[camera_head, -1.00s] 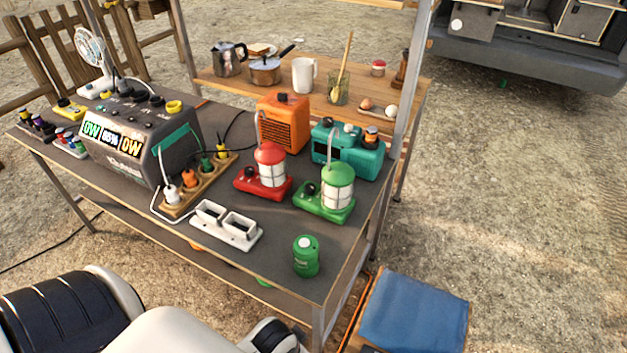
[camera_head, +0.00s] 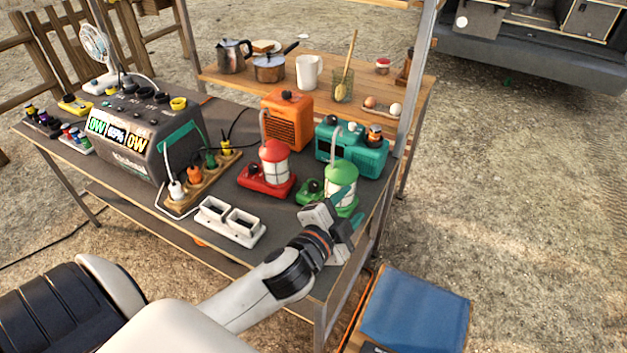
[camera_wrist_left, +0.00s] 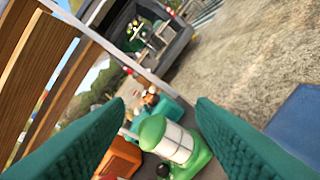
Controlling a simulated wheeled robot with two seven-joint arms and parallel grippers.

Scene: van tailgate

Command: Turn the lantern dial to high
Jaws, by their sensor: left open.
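A green lantern (camera_head: 340,176) with a white-barred lamp stands on its green base at the right of the grey table. Its black dial (camera_head: 315,186) is on the base, left of the lamp. A red lantern (camera_head: 276,160) with a similar black dial (camera_head: 252,169) stands to its left. My left gripper (camera_head: 350,207) is open and in front of the green lantern, covering part of its base. In the left wrist view the green lantern (camera_wrist_left: 175,142) shows between and beyond the spread teal fingers, with its dial (camera_wrist_left: 163,170) near the lower edge. No dial setting is readable. My right gripper is not in view.
An orange heater (camera_head: 287,122) and a teal radio (camera_head: 360,155) stand behind the lanterns. A white two-slot holder (camera_head: 230,222), a power strip (camera_head: 205,177) and a power station (camera_head: 130,145) are to the left. A metal post (camera_head: 413,90) rises at right.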

